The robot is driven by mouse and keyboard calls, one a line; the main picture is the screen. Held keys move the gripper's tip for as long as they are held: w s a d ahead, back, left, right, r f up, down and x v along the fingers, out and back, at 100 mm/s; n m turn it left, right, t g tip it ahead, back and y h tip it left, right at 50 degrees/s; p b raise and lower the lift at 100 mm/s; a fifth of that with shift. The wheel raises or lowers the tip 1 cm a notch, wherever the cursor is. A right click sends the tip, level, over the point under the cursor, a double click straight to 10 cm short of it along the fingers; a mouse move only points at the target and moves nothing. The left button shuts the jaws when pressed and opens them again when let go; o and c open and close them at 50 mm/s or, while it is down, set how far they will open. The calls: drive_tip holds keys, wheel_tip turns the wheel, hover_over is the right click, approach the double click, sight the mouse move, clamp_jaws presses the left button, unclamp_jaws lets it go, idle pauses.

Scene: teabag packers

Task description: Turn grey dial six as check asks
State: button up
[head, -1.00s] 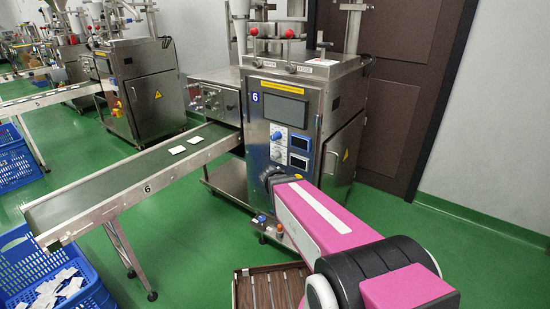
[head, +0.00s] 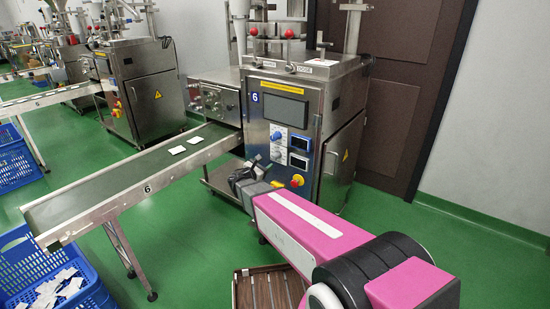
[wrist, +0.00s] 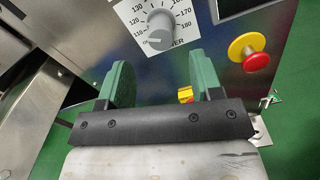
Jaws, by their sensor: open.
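Machine six (head: 310,150) stands at the centre of the head view. Its grey dial (head: 277,153) sits on the front panel below a blue dial (head: 277,136). In the wrist view the grey dial (wrist: 160,27) is at the top centre, on a white scale plate (wrist: 183,40) with printed numbers from about 110 to 180. I cannot read its pointer for sure. My gripper (wrist: 162,78) is open and empty, its two green fingers apart below the dial in the picture and not touching it. In the head view my dark gripper (head: 248,178) is low at the panel's left front.
A red and yellow stop button (wrist: 250,54) is right of the dial; it also shows in the head view (head: 297,180). Small screens (head: 299,143) sit beside the dials. A conveyor (head: 110,190) runs left with white teabags (head: 186,145). A blue crate (head: 45,285) stands front left.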

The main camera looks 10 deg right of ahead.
sight(273, 158)
drive_tip(key=x, duration=0.8)
drive_tip(key=shift+w+d+f, duration=0.1)
drive_tip(key=shift+w+d, duration=0.1)
drive_tip(key=c, duration=0.9)
